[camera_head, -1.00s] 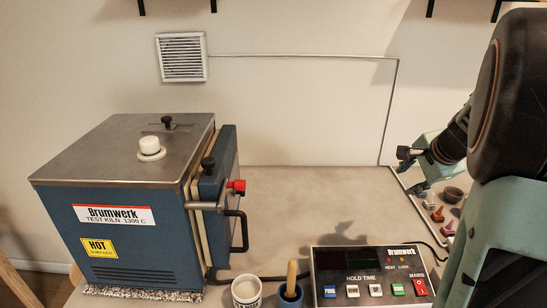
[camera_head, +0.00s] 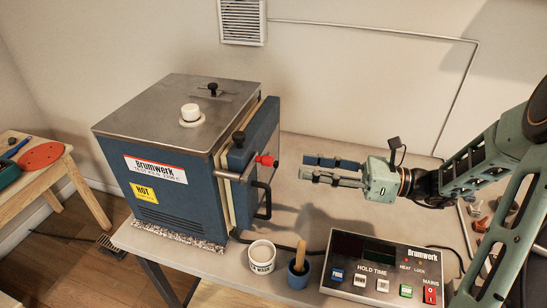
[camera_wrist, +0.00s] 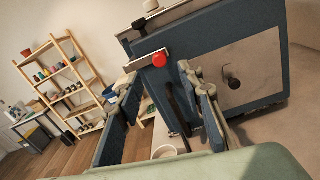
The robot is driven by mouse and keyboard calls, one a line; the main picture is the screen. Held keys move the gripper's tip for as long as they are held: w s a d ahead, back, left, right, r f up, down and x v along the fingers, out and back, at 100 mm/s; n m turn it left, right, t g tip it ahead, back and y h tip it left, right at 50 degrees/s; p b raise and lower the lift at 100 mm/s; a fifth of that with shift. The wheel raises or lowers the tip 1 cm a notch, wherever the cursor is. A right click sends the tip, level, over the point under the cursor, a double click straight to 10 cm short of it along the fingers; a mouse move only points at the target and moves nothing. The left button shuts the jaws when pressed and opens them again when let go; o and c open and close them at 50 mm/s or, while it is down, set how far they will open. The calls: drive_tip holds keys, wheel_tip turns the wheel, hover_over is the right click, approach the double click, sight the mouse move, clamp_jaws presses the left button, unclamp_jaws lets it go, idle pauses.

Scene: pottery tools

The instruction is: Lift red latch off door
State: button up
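The red latch (camera_head: 265,160) is a red knob on a metal bar at the front edge of the kiln door (camera_head: 262,130). It sits below a black knob and above the black door handle (camera_head: 264,200). The door appears closed against the blue kiln. My gripper (camera_head: 308,168) is open and empty, a short way to the right of the latch, with its fingers pointing at it. In the wrist view the red knob (camera_wrist: 159,60) shows above and between the two spread fingers (camera_wrist: 165,108), apart from them.
A control box (camera_head: 385,268) stands at the front right of the bench. A white cup (camera_head: 262,256) and a blue pot (camera_head: 299,273) with a wooden handle stand before the door. Small pieces lie at the far right.

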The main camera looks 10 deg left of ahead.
sight(270, 161)
drive_tip(key=a, duration=0.3)
drive_tip(key=a+p, duration=0.1)
drive_tip(key=a, duration=0.6)
drive_tip(key=shift+w, duration=0.4)
drive_tip(key=shift+f, duration=0.1)
clamp_jaws()
